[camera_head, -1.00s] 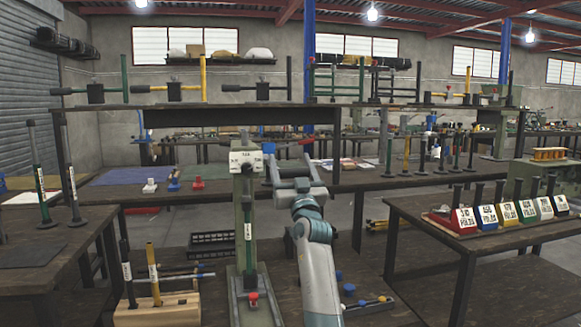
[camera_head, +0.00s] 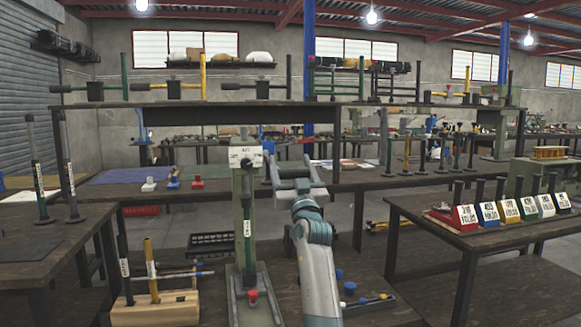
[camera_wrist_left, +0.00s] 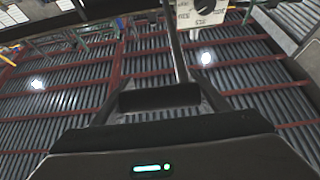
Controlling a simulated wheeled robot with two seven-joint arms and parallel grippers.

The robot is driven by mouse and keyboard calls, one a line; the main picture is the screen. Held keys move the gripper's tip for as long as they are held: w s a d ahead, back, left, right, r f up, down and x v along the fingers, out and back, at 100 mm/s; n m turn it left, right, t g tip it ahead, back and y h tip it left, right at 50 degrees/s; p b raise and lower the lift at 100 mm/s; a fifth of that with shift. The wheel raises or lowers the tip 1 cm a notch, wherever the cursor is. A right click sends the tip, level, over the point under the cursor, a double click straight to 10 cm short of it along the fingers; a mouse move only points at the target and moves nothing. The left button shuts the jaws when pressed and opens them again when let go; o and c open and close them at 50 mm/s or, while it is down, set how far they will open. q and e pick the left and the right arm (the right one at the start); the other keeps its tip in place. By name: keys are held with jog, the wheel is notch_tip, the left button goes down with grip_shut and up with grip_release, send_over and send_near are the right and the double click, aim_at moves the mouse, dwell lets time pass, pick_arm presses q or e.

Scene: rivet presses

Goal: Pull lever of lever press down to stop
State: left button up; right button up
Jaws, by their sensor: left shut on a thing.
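The lever press (camera_head: 246,215) stands upright on the bench in the middle of the head view, with a green column, a pale labelled head (camera_head: 245,157) and a red knob (camera_head: 252,295) at its base. My left gripper (camera_head: 288,160) is just right of the press head, level with it. In the wrist view the left gripper (camera_wrist_left: 162,90) is shut on a dark bar, the lever (camera_wrist_left: 177,48), which runs up toward the pale press head (camera_wrist_left: 203,8). In the head view my gripper mostly hides the lever. My right gripper is not in view.
A wooden block with upright handles (camera_head: 155,308) stands left of the press. A blue knob (camera_head: 349,288) and small tools lie right of my arm. A table at right bears several coloured labelled blocks (camera_head: 486,212). A side table (camera_head: 40,250) stands left.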

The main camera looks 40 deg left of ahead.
pick_arm(q)
jog(key=shift+f, duration=0.45)
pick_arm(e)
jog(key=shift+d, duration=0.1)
pick_arm(q)
jog(key=o, duration=1.3)
jog(key=shift+o, duration=1.1)
jog(key=shift+d+r, duration=0.1)
jog(key=shift+r, duration=0.1)
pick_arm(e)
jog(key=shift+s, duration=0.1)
pick_arm(q)
jog(key=shift+s, duration=0.1)
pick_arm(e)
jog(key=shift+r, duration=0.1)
pick_arm(q)
jog(key=v, duration=1.2)
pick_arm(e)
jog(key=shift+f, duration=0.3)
